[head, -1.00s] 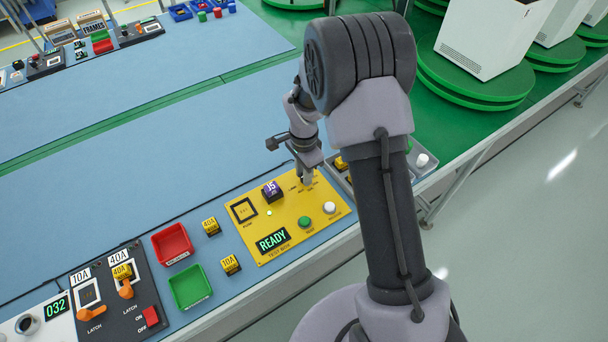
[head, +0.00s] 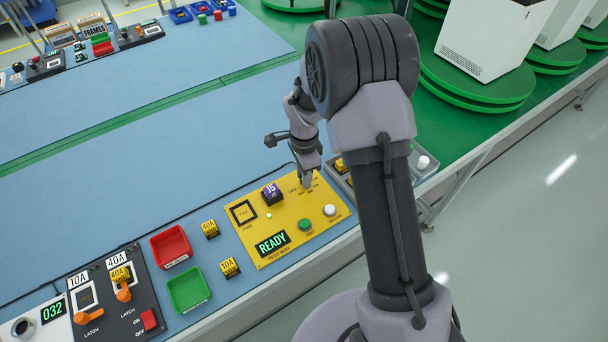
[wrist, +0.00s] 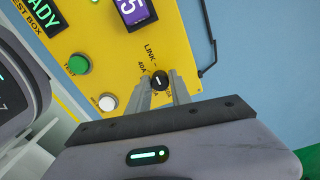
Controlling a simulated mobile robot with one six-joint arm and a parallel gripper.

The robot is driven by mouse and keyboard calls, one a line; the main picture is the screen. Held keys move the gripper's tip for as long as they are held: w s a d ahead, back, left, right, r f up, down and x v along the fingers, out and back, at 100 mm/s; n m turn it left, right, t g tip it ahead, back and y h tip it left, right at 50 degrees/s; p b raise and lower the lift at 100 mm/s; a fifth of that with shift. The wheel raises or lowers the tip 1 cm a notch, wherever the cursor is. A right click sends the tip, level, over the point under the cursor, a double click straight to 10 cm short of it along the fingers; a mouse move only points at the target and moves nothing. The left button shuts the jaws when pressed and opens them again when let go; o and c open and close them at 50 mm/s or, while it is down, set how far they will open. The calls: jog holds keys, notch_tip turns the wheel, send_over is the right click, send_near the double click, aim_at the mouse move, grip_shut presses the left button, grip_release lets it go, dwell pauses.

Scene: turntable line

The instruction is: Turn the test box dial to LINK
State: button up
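The yellow test box (head: 290,229) lies on the bench, its display reading READY. In the wrist view its dial (wrist: 160,80) is a small black knob with a white mark. LINK, 40A and a partly hidden label are printed around it. I cannot tell for sure which label the mark points to. My gripper (wrist: 160,77) is over the dial, with one finger on each side of it. The fingers look slightly apart from the knob. In the head view my gripper (head: 306,185) is at the box's far right corner and hides the dial.
A red tray (head: 171,246), a green tray (head: 189,288) and yellow blocks stand to the left.

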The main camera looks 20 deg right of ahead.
jog(key=o, duration=0.3)
notch_tip(320, 180, up, 17)
jog(key=p, duration=0.6)
jog(key=shift+r, duration=0.2)
jog(key=s+a+r+n+t, duration=0.15)
jog(key=s+r+n, duration=0.25)
jog(key=s+r, duration=0.6)
jog(key=s+r+n+t, duration=0.1)
jog(key=s+r+n, duration=0.1)
jog(key=s, duration=0.3)
jog(key=s+a+r+n+t+y, duration=0.1)
jog(key=s+r+n+t, duration=0.1)
jog(key=s, duration=0.3)
jog(key=s+a+r+n+t+y, duration=0.1)
jog(key=s+r+n, duration=0.1)
jog(key=s+n, duration=0.2)
jog(key=shift+s+a+r, duration=0.15)
jog(key=shift+s+r, duration=0.05)
jog(key=shift+s, duration=0.45)
